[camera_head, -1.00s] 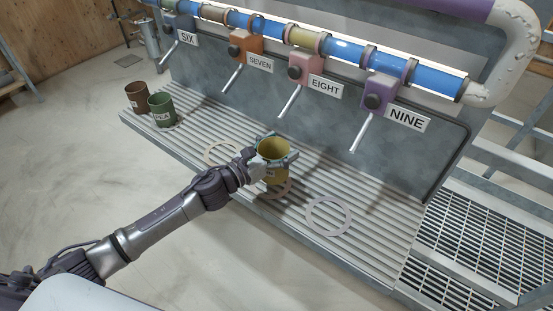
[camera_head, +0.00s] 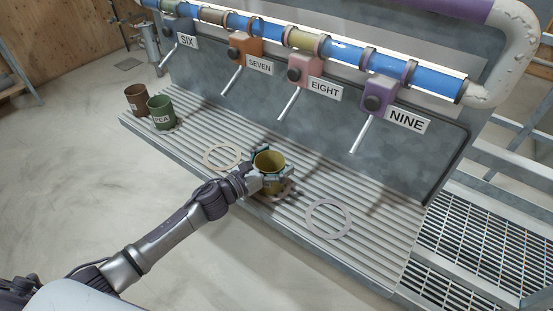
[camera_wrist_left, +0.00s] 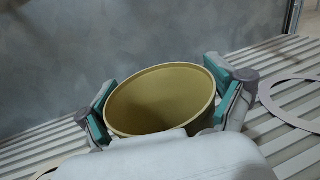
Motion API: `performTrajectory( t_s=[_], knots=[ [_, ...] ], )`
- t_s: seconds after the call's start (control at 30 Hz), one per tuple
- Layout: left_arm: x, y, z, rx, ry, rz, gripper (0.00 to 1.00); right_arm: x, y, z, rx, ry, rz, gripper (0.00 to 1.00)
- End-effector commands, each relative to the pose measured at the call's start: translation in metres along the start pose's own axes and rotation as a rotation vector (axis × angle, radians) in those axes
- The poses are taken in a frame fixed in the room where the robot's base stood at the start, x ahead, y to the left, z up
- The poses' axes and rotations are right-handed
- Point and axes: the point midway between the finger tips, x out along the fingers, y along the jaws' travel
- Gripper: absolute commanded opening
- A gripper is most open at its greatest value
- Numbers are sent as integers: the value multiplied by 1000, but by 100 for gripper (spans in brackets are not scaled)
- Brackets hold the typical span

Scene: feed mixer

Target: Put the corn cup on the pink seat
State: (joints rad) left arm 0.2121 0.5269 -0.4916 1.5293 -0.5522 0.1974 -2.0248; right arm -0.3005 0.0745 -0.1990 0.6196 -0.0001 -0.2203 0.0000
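The yellow corn cup (camera_head: 269,161) stands upright at the ring seat below the pink EIGHT dispenser. Part of this pale pinkish ring, the pink seat (camera_head: 286,192), shows at the cup's lower right; the rest is hidden. My left gripper (camera_head: 273,158) is around the cup with its teal finger pads showing, and looks open. In the left wrist view the empty-looking cup (camera_wrist_left: 160,100) lies between the two fingers (camera_wrist_left: 158,100), close to both pads. Whether a pad still touches it is hard to tell. My right gripper is not in view.
Two other ring seats, left (camera_head: 221,156) and right (camera_head: 328,218), lie empty on the ribbed shelf (camera_head: 375,225). A green cup (camera_head: 161,112) and a brown cup (camera_head: 136,99) stand at its left end. The pink dispenser's lever (camera_head: 289,103) hangs behind the corn cup.

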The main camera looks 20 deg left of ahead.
Motion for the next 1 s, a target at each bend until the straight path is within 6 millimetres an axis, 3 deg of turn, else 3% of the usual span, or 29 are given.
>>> performTrajectory(
  t_s=[0.43, 0.8, 1.0],
  knots=[
    [-6, 0, 0, 0, 2, 1, 100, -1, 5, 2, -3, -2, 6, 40],
    [-80, 0, -2, -2, 4, 1, 100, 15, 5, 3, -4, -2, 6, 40],
    [-110, 0, 0, -1, 2, 1, 100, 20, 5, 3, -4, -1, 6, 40]
  ],
)
